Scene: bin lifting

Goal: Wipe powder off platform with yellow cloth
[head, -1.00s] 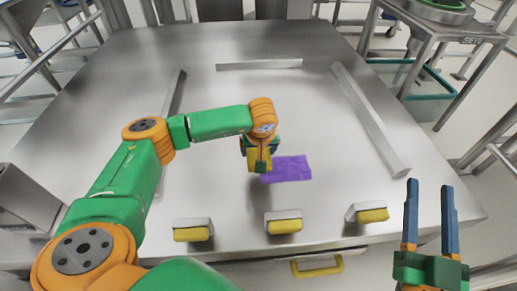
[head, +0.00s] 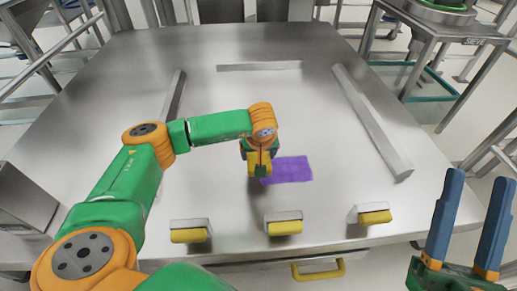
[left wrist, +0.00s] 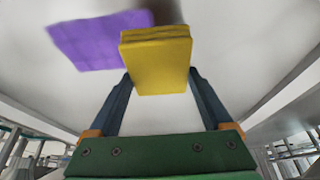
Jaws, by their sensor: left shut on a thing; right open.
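The yellow cloth (head: 259,168) looks like a thick folded pad. My left gripper (head: 258,151) is shut on it over the middle of the platform (head: 230,100). In the left wrist view the yellow cloth (left wrist: 157,62) sits between the two fingers. A flat purple patch (head: 290,170), perhaps the powder, lies on the platform just right of the cloth. In the left wrist view the purple patch (left wrist: 95,42) is beyond the cloth, to the upper left. I cannot tell whether the cloth touches the platform. My right gripper (head: 478,178) is open and empty off the right front edge.
Metal bars stand on the platform at the left (head: 172,98), back (head: 259,66) and right (head: 370,118). Several yellow-faced blocks (head: 284,222) line the front edge, above a yellow handle (head: 318,269). A metal side table (head: 440,35) stands at the back right.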

